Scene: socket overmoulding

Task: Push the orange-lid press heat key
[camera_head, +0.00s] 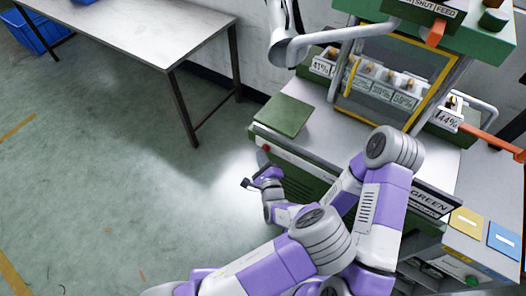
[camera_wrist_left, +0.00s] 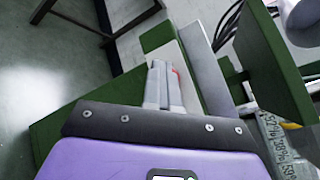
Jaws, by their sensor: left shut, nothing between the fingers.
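My left gripper (camera_head: 250,183) is beside the front left of a green and grey machine (camera_head: 300,165), over the floor. Its two fingers (camera_wrist_left: 158,84) are together and empty in the left wrist view. A small red button (camera_head: 266,148) sits on the machine's front panel, a little beyond the gripper. A bit of red (camera_wrist_left: 175,73) shows just beside the fingers in the wrist view. Orange parts show at the machine's top (camera_head: 436,33) and right side (camera_head: 490,141); I cannot tell which is the press lid. No key marked heat can be read. My right gripper is not in view.
A green plate (camera_head: 282,116) lies on the machine's left top. Labelled bins (camera_head: 380,88) stand behind a yellow frame. Yellow (camera_head: 466,222) and blue (camera_head: 504,240) panels are at right. A grey table (camera_head: 150,35) stands at back left. The floor at left is clear.

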